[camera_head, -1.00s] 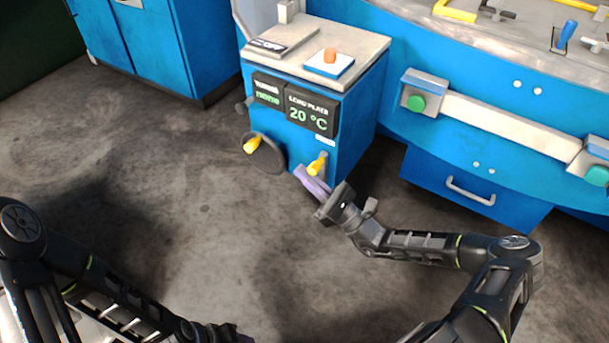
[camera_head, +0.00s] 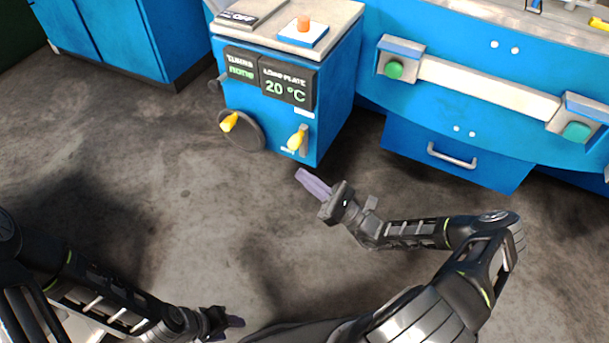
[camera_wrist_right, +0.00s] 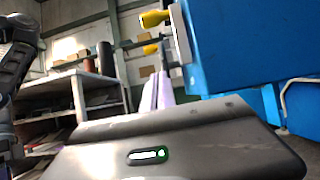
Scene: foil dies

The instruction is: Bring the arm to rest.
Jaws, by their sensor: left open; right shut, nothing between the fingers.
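My right gripper (camera_head: 313,183) is in front of the blue cabinet, below its yellow lever (camera_head: 297,139). Its purple fingers are shut with nothing between them, and they are apart from the lever. The fingers also show in the right wrist view (camera_wrist_right: 157,92), pointing away past the cabinet's edge. My left gripper (camera_head: 234,322) is low at the bottom of the head view, away from the furniture, and holds nothing that I can see. Its fingers are small and partly hidden there.
The blue cabinet (camera_head: 331,110) has a yellow-handled wheel (camera_head: 241,130), a display reading 20 °C (camera_head: 287,86) and an orange button (camera_head: 304,23). A blue bench with a drawer (camera_head: 455,158) stands to the right. The grey floor (camera_head: 150,190) is clear.

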